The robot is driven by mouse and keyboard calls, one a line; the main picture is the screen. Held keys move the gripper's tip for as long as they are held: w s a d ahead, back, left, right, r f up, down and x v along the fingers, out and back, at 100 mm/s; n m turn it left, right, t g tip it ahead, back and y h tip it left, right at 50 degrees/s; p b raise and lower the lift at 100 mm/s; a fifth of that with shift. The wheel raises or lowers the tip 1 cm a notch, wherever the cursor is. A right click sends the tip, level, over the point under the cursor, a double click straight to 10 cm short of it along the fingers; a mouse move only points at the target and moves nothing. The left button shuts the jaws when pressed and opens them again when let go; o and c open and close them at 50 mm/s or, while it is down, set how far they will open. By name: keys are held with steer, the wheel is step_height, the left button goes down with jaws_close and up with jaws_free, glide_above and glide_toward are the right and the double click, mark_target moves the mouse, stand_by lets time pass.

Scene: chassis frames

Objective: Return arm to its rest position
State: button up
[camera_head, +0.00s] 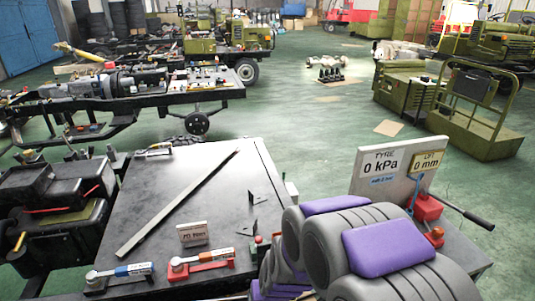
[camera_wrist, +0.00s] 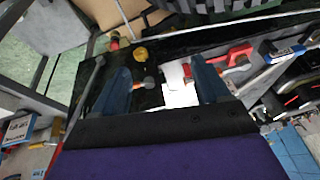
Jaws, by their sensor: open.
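My arm, grey with purple panels (camera_head: 388,247), is folded low at the bottom right of the head view, over the front right of a dark-topped bench (camera_head: 165,190). In the wrist view my gripper (camera_wrist: 161,82) shows two dark blue fingers set well apart, open. Nothing is held between them. Beyond and below the fingers are a black surface, a white piece (camera_wrist: 180,88), a yellow knob (camera_wrist: 140,54) and red-handled tools (camera_wrist: 239,54). I cannot make out the gripper's fingertips in the head view, where the arm covers them.
On the bench lie a long metal bar (camera_head: 175,206), a small sign card (camera_head: 192,234) and tools in red and blue holders (camera_head: 200,262). A board with tyre and lift readouts (camera_head: 398,165) stands right. Black cases (camera_head: 62,205) sit left. Green floor (camera_head: 300,110) is open beyond.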

steer(key=s+d+r+g, duration=0.2)
steer(key=s+d+r, duration=0.3)
steer(key=s, duration=0.3)
steer(key=s+d+r+m+g+h, duration=0.1)
steer(key=s+d+r, duration=0.3)
steer(key=s, duration=0.5)
steer(key=s+d+r+g+h, duration=0.1)
steer(key=s+d+r+g, duration=0.1)
steer(key=s+d+r, duration=0.3)
steer(key=s+r, duration=0.2)
steer(key=s, duration=0.2)
steer(key=shift+s+d+r+m+g, duration=0.15)
steer(key=shift+d+r+m+g, duration=0.15)
steer(key=shift+r+m, duration=0.1)
